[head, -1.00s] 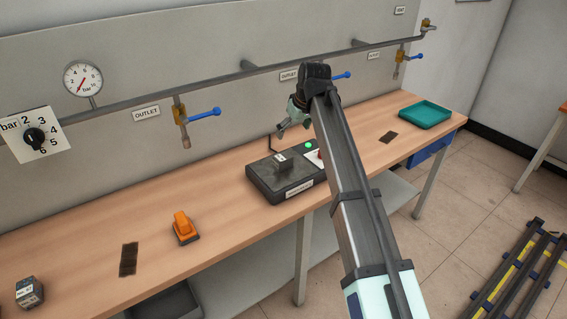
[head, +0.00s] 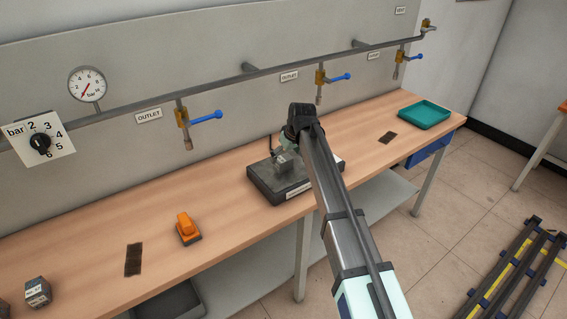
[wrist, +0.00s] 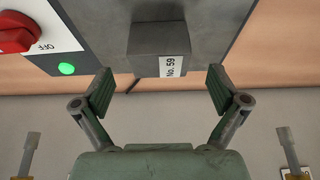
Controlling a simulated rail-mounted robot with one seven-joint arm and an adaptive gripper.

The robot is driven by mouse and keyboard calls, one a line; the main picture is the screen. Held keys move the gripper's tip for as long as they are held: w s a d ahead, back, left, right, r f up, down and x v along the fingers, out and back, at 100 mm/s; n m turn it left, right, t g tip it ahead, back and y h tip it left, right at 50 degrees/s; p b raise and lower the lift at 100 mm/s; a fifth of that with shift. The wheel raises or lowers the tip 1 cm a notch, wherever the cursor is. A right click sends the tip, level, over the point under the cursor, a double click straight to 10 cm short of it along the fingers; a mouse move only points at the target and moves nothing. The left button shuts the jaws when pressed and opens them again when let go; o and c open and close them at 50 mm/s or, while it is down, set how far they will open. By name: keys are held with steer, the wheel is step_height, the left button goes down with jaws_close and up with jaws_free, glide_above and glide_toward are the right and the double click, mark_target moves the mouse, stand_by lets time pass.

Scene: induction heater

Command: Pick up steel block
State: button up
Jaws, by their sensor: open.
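A grey steel block (wrist: 157,40) with a white label reading No. 59 sits on the dark heater plate in the wrist view. In the head view the block (head: 284,166) is small and partly covered by my gripper (head: 285,152). In the wrist view my gripper (wrist: 160,84) is open, its two green-grey fingers spread wider than the block. The fingertips are near the block's labelled end, one toward each side, with visible gaps. Nothing is between the fingers.
The black heater (head: 262,190) has a lit green lamp (wrist: 66,68) and a red switch (wrist: 14,38). An orange object (head: 187,228), another labelled block (head: 38,292) and a teal tray (head: 425,114) stand on the bench. Valves with blue handles (head: 207,117) hang above.

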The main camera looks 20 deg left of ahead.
mark_target(284, 158)
steer(key=p+x, duration=0.1)
steer(key=x, duration=0.3)
steer(key=shift+f, duration=0.1)
steer(key=shift+d, duration=0.1)
steer(key=shift+c, duration=0.4)
steer(key=c, duration=1.7)
jaws_close()
